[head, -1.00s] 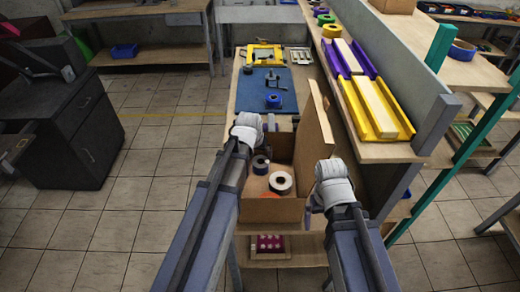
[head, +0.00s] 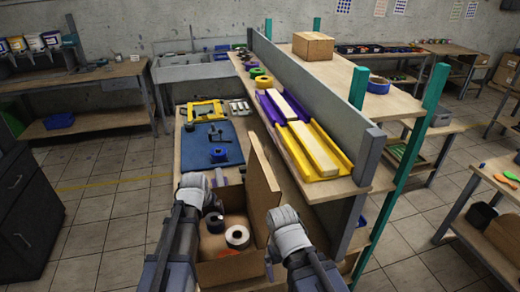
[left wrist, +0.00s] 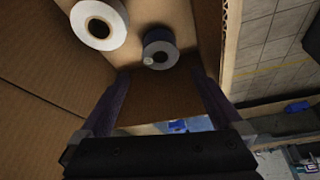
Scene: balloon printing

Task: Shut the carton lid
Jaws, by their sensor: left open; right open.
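The open carton (head: 232,270) stands at the near end of the workbench. Its lid (head: 264,190) stands upright along the carton's right side. Inside lie a white roll (head: 237,236) and a dark blue roll (head: 214,223); the left wrist view also shows the white roll (left wrist: 99,24) and the blue roll (left wrist: 160,48). My left gripper (head: 218,180) is at the carton's left side; in the left wrist view its open fingers (left wrist: 160,92) show against the carton's inside, empty. My right gripper (head: 270,262) is low beside the carton's right side; its fingers are mostly hidden.
A blue mat (head: 212,144) with a blue tape dispenser (head: 219,154) lies behind the carton. A yellow frame (head: 204,110) is farther back. A raised shelf on the right holds yellow (head: 330,160) and purple channels. A grey panel (head: 310,95) stands behind them.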

